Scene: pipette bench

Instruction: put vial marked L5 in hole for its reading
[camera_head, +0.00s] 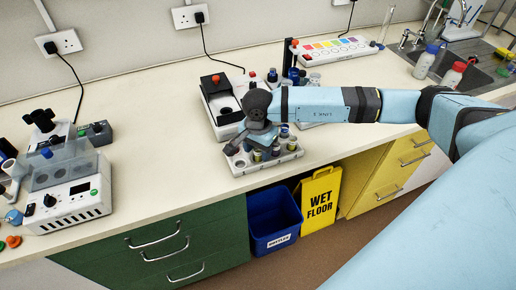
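My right arm reaches in from the right, and its gripper (250,143) points down over the white vial rack (240,170) near the bench's front edge. The fingers are small and dark here, so I cannot tell whether they are open or hold a vial. Several small vials (275,151) with dark, yellow or blue parts stand in the rack. The mark L5 cannot be read on any of them. A white strip with coloured patches (335,48) lies at the back right; its holes are too small to tell apart. My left gripper is not in view.
A white device with a dark well (222,104) stands just behind the gripper. Blue and dark bottles (293,75) stand behind my arm. A control box (75,205) is at the left. The bench (160,130) between is clear. A blue bin (272,220) stands below.

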